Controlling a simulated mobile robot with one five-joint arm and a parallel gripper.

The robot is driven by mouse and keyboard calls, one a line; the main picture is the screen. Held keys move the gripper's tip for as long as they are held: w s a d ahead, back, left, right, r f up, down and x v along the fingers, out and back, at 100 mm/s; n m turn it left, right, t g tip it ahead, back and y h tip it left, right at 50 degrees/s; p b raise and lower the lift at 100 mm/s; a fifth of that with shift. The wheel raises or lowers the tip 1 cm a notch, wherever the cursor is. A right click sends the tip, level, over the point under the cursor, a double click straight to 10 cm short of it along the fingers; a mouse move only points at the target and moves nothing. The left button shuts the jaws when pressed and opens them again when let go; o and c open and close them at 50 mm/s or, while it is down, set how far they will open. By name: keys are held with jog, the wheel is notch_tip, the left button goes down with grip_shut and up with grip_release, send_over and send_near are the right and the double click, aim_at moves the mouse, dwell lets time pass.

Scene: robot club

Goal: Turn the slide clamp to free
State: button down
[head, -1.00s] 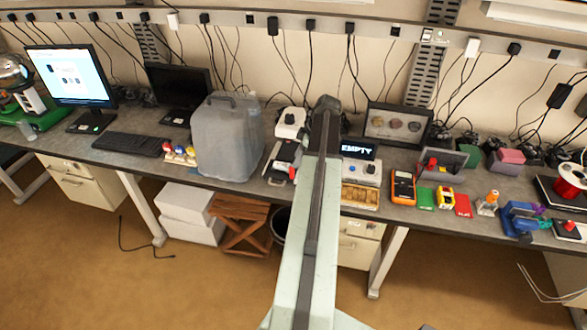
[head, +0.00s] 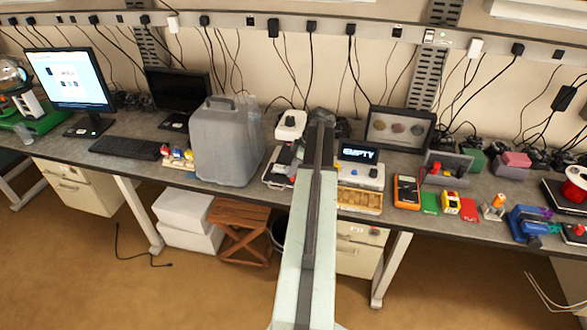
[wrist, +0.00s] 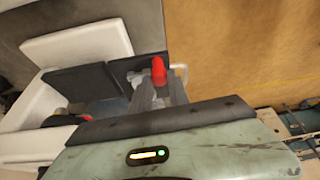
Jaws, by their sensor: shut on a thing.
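The slide clamp appears as a red-tipped lever (wrist: 158,68) at the edge of a black stage (wrist: 80,85) in the wrist view. My gripper (wrist: 160,88) is shut on the lever, with a grey finger on each side of it and the red tip showing between them. The stage belongs to a white microscope-like instrument (head: 290,125) on the bench, seen in the head view just left of my arm. In the head view my arm hides the gripper and most of the clamp.
Cables hang behind the bench (head: 130,168). The floor in front is open.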

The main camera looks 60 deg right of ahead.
jog(key=shift+a+m, duration=0.15)
jog(key=shift+m, duration=0.15)
jog(key=m, duration=0.2)
jog(key=m+h, duration=0.1)
jog(key=shift+s+a+m+t+h, duration=0.1)
jog(key=shift+a+m+t+h, duration=0.05)
jog(key=shift+m+t+h, duration=0.2)
jog(key=m+h, duration=0.1)
jog(key=m, duration=0.1)
jog(key=m+h, duration=0.1)
jog(key=m, duration=0.2)
jog(key=shift+m, duration=0.25)
jog(key=shift+g, duration=0.45)
jog(key=c, duration=1.3)
grip_release()
jog(key=shift+r, duration=0.1)
